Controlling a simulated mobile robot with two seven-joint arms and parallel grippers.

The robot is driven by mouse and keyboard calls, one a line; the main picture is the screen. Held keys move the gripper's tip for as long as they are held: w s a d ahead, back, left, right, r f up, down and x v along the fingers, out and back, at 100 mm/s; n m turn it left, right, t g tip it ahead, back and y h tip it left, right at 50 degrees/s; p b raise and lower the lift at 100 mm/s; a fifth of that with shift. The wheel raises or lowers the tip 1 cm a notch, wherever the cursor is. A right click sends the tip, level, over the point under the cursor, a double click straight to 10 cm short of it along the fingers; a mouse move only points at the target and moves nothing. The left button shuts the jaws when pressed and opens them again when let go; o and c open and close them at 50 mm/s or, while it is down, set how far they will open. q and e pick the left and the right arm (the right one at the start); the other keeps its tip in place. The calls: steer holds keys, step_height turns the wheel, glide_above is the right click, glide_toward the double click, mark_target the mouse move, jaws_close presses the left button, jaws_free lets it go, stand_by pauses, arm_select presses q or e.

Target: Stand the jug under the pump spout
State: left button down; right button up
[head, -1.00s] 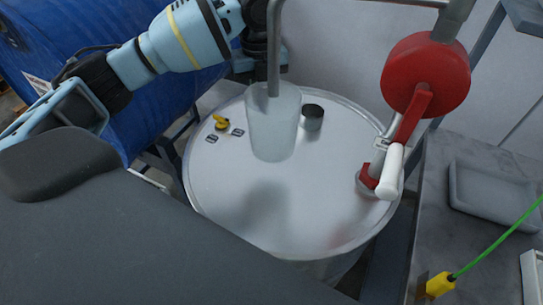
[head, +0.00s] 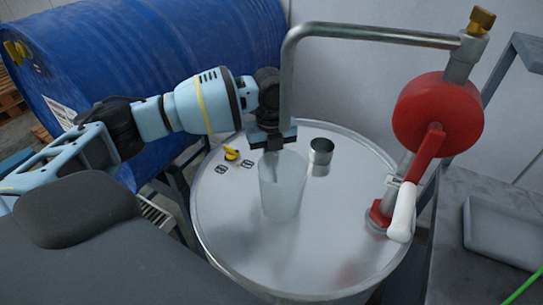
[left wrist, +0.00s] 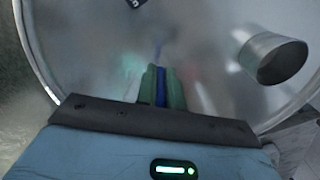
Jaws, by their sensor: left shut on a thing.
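The translucent jug (head: 283,188) is upright over the grey drum lid (head: 235,240). The pump spout (head: 288,85) comes down from a horizontal pipe, and its lower end is just above the jug's mouth. My left gripper (head: 272,143) is at the jug's rim and shut on the jug. In the left wrist view my fingers (left wrist: 161,88) are closed with a thin blue strip between them; the jug's outline is hard to make out there. I cannot tell whether the jug's base touches the lid. My right gripper is out of view.
The red pump (head: 438,112) with its white-gripped handle (head: 402,212) stands on the lid's right side. A blue drum (head: 150,60) lies behind left. A grey tray (head: 500,235) sits right.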

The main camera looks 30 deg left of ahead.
arm_select(q)
steer(key=shift+f, duration=0.1)
steer(key=c, duration=1.5)
jaws_free()
step_height(320, 180, up, 12)
steer(key=shift+r+p, duration=0.1)
steer(key=shift+p, duration=0.2)
